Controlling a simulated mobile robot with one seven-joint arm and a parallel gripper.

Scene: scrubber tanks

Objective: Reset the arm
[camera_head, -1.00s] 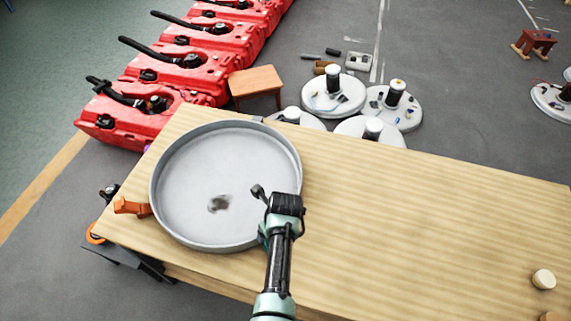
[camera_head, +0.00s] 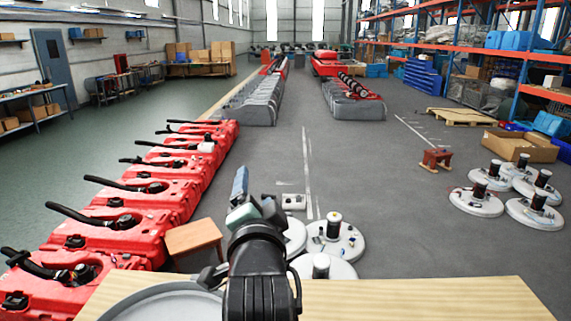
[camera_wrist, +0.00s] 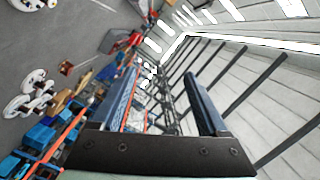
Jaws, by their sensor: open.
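My arm rises from the bottom middle of the head view, in front of the table. My gripper (camera_wrist: 163,98) shows in the wrist view with its two blue-grey fingers wide apart and nothing between them. It points out over the hall, with the ceiling and far wall beyond it.
The wooden table (camera_head: 420,297) lies at the bottom, with a grey round pan (camera_head: 165,304) at its left, partly cut off. Red tanks (camera_head: 110,225) line the left. A wooden stool (camera_head: 193,238) and white round bases (camera_head: 336,243) stand beyond the table. Open floor lies farther on.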

